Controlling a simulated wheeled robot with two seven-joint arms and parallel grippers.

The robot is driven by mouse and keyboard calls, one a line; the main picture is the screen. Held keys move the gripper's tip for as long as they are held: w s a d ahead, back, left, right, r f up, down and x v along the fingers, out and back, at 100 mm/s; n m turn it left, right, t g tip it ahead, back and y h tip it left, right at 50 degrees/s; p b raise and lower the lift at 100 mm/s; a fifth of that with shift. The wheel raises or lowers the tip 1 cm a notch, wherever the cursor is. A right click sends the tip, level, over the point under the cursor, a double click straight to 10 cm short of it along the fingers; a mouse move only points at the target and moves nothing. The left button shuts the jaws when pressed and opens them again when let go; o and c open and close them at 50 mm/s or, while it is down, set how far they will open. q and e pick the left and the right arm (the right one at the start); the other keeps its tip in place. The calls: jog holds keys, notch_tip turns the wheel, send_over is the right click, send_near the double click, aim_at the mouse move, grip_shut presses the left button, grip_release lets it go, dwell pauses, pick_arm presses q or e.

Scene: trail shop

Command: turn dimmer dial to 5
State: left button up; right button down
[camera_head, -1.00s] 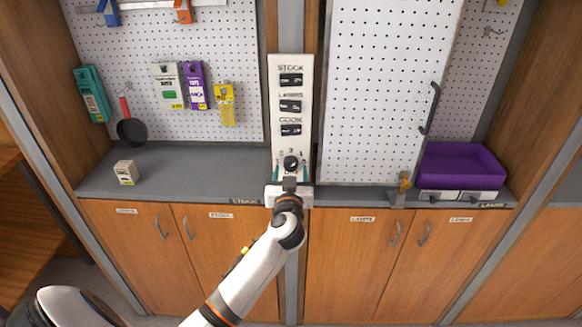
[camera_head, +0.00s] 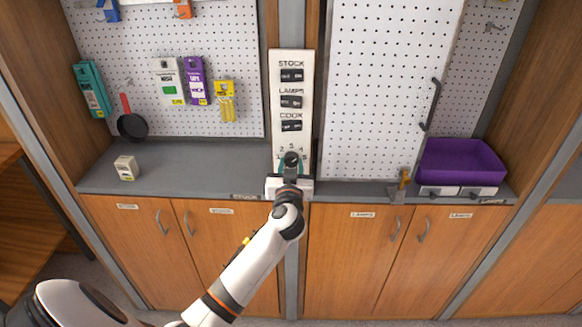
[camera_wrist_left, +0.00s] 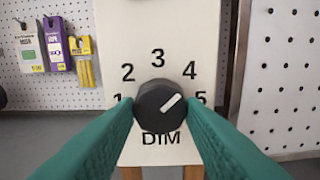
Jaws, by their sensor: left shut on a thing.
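The dimmer dial (camera_wrist_left: 152,98) is a round black knob with a white pointer line, on a white panel (camera_head: 291,82) marked 1 to 5 with DIM below. In the left wrist view the pointer aims to the upper right, between the 4 (camera_wrist_left: 190,70) and the 5 (camera_wrist_left: 201,98). My left gripper (camera_head: 291,165) is at the lower end of the panel. Its teal fingers lie on both sides of the dial, shut on it. They partly cover the 1 and the 5. My right gripper is not in view.
Several black switches labelled STOCK, LAMPS and COOK sit above the dial. A white perforated door panel (camera_head: 385,85) with a dark handle stands to the right. A purple tray (camera_head: 460,165) is at the far right. A small box (camera_head: 126,168) stands on the grey counter (camera_head: 195,172).

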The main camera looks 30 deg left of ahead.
pick_arm(q)
jog(key=shift+f+m, duration=0.1)
jog(key=shift+m, duration=2)
jog(key=m, duration=0.3)
jog(key=shift+m, duration=0.7)
jog(key=o, duration=1)
jog(key=shift+s, duration=0.1)
